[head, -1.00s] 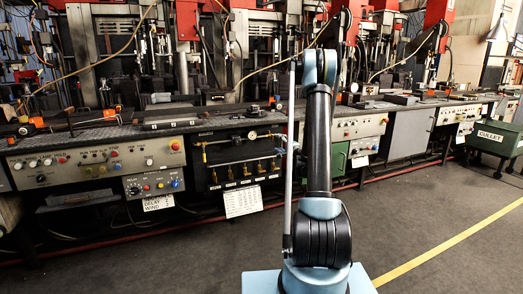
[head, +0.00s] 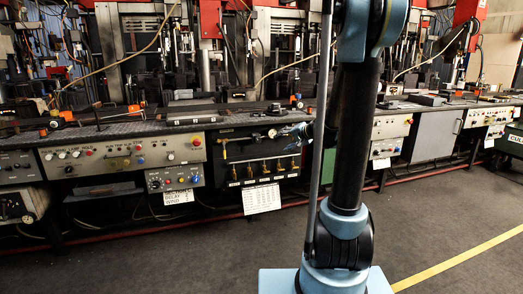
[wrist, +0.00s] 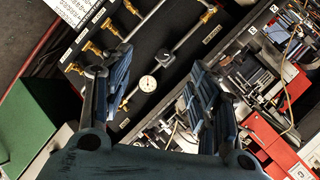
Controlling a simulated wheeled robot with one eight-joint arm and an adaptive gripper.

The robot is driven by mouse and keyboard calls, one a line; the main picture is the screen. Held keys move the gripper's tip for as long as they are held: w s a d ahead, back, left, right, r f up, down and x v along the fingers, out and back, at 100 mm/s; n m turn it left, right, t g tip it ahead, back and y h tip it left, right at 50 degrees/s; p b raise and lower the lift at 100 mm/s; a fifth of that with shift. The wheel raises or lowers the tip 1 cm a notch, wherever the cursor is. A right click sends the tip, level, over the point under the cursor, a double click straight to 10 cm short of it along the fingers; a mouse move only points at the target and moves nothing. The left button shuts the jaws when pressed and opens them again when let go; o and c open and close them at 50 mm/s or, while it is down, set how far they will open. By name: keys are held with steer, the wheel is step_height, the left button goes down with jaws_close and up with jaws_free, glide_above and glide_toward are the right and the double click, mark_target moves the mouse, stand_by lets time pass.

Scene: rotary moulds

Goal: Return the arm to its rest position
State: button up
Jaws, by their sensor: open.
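My arm (head: 355,130) stands upright in the right half of the head view, on its light blue base. Its upper joint is cut by the top edge. My gripper (head: 296,131) shows small and partly hidden behind the arm, in front of the dark valve panel. In the wrist view my gripper (wrist: 160,78) has its two dark fingers wide apart, with nothing between them.
A long bench of moulding machines (head: 170,125) runs across the back. The valve panel (head: 262,160) has a gauge (wrist: 147,82) and brass valves. A white sheet (head: 262,198) hangs below it. The grey floor (head: 180,265) in front is clear, with a yellow line (head: 460,260) at right.

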steer(key=s+d+f+n+g+h, duration=0.2)
steer(key=s+f, duration=0.1)
steer(key=s, duration=1)
steer(key=s+d+f+n+g+h, duration=0.2)
steer(key=s+d+f+g+h, duration=0.1)
steer(key=s, duration=1)
steer(key=s+d+f+n+g+h, duration=0.2)
steer(key=s+f, duration=0.3)
steer(key=s, duration=0.9)
steer(key=shift+d+g, duration=0.4)
steer(key=shift+d, duration=0.25)
steer(key=shift+f, duration=0.1)
steer(key=shift+w+f, duration=0.2)
steer(key=shift+w, duration=0.2)
